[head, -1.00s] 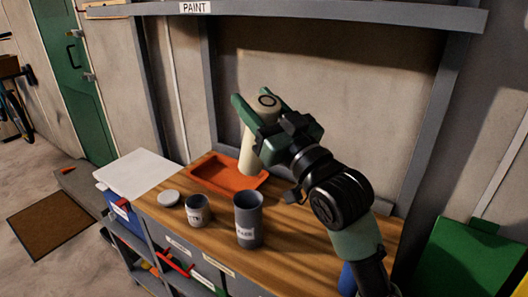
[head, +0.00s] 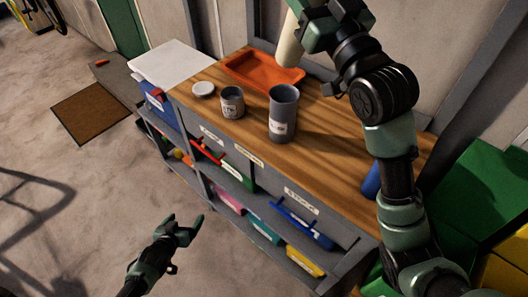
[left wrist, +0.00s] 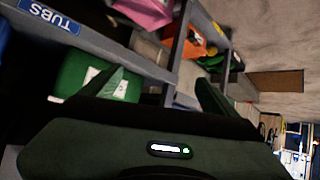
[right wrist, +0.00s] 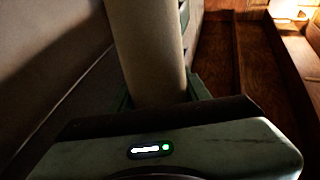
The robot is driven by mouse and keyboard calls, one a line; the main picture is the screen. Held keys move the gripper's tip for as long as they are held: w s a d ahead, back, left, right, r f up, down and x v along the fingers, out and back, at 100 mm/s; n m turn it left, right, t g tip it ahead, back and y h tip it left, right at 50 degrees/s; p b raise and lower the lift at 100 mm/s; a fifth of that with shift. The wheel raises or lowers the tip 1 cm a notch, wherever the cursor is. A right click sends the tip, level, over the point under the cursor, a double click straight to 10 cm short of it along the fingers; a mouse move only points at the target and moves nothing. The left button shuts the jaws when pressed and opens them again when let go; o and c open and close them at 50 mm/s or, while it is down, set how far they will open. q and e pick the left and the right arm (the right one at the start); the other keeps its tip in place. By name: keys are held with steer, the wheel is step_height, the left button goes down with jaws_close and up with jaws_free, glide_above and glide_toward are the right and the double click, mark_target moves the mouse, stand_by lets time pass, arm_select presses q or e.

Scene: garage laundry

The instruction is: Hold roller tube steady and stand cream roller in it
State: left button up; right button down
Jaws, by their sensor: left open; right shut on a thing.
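The roller tube (head: 283,122), a tall grey open cylinder with a pale label, stands upright on the wooden bench top, with nothing seen in it. My right gripper (head: 312,8), partly cut off at the top of the head view, is shut on the cream roller (head: 289,48). The roller hangs near upright, behind and above the tube, apart from it. It also shows between the fingers in the right wrist view (right wrist: 150,50). My left gripper (head: 186,222) is open and empty, low in front of the bench shelves, well away from the tube.
An orange tray (head: 262,72) lies behind the tube. A small grey tin (head: 232,103) and a white lid (head: 203,89) stand left of it. Bins fill the shelves below the bench's front edge. Bare wood (head: 335,140) lies right of the tube.

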arm_select(q)
steer(key=w+d+r+t+h, duration=0.2)
steer(key=w+d+r, duration=0.15)
steer(key=r, duration=0.75)
steer(key=w+d+r+t+h, duration=0.1)
steer(key=w+d+r+t, duration=0.25)
steer(key=r, duration=0.65)
steer(key=w+d+r+t+h, duration=0.2)
steer(key=w+r, duration=0.3)
steer(key=r, duration=0.6)
arm_select(e)
steer(key=shift+s+d, duration=0.1)
arm_select(q)
steer(key=m+g, duration=0.1)
steer(key=m, duration=0.3)
glide_toward(278, 128)
steer(key=w, duration=0.1)
steer(key=x, duration=1.2)
steer(key=shift+d+f, duration=0.1)
